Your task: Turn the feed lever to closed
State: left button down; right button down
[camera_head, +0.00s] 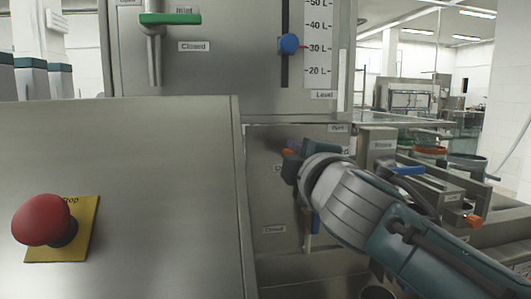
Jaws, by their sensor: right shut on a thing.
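My right gripper (294,163) is at the lower steel panel (268,200), its arm coming in from the lower right. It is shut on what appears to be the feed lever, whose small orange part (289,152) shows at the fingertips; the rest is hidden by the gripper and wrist. Another label beside the fingers is partly covered. The lever's exact angle cannot be told. My left gripper is not in view.
A green-handled inlet lever (170,19) and a level scale with a blue knob (289,44) are above. A red stop button (42,220) on a yellow plate is at the left. A blue-handled rinse lever (408,170) and buckets (467,161) are at the right.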

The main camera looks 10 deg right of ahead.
jog(key=shift+f+n, duration=0.5)
jog(key=shift+n, duration=0.5)
jog(key=c, duration=0.8)
grip_release()
jog(key=shift+s, duration=0.15)
jog(key=s+p, duration=0.1)
jog(key=s, duration=0.8)
jog(key=shift+s+d, duration=0.15)
jog(key=shift+s, duration=0.2)
